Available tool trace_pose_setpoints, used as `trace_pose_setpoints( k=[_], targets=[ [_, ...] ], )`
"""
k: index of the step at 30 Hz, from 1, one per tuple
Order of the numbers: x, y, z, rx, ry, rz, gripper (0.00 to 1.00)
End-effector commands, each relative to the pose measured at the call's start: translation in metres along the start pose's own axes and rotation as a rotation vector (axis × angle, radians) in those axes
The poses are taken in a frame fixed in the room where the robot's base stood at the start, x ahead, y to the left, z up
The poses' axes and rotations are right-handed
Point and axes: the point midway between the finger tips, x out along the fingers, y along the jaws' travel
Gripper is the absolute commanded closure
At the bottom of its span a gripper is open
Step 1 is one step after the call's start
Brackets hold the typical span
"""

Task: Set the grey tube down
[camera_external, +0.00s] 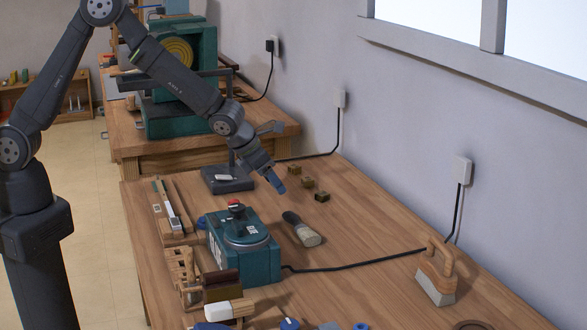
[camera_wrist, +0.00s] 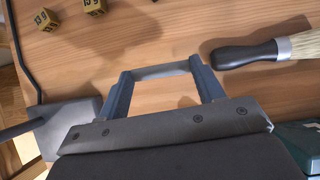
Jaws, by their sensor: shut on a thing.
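My gripper (camera_external: 279,186) is above the wooden table, toward its far side, between the grey stand and the small dark blocks. In the wrist view my gripper (camera_wrist: 163,71) has its two blue fingers closed on the ends of a short grey tube (camera_wrist: 161,70). The tube lies crosswise between the fingertips, slightly tilted in the picture. Bare wood (camera_wrist: 165,40) shows beyond it, and a shadow lies on the table nearby. In the external view the tube cannot be made out at the fingertips, and the gap below them is hard to judge.
A brush (camera_external: 302,229) lies right of my gripper in the wrist view (camera_wrist: 250,53). Small numbered blocks (camera_external: 308,183) lie nearby. A grey stand (camera_external: 227,178) and a teal machine (camera_external: 243,252) flank the spot. A wooden-handled tool (camera_external: 436,275) stands farther right.

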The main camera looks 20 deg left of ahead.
Motion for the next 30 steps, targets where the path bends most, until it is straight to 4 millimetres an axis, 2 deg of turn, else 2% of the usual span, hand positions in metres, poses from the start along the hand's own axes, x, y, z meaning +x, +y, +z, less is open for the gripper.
trace_pose_setpoints(
  k=[4, 12, 24, 25, 28, 30],
  targets=[
    [0.010, 0.005, -0.001, 0.001, 0.002, 0.001, 0.59],
    [0.039, 0.005, -0.020, 0.001, 0.002, 0.000, 0.59],
    [0.042, 0.005, -0.022, 0.000, 0.001, 0.000, 0.59],
    [0.042, 0.005, -0.022, 0.000, 0.000, 0.000, 0.35],
    [0.042, 0.005, -0.021, 0.000, 0.000, 0.000, 0.17],
    [0.042, 0.005, -0.021, 0.000, 0.000, 0.000, 0.17]
  ],
)
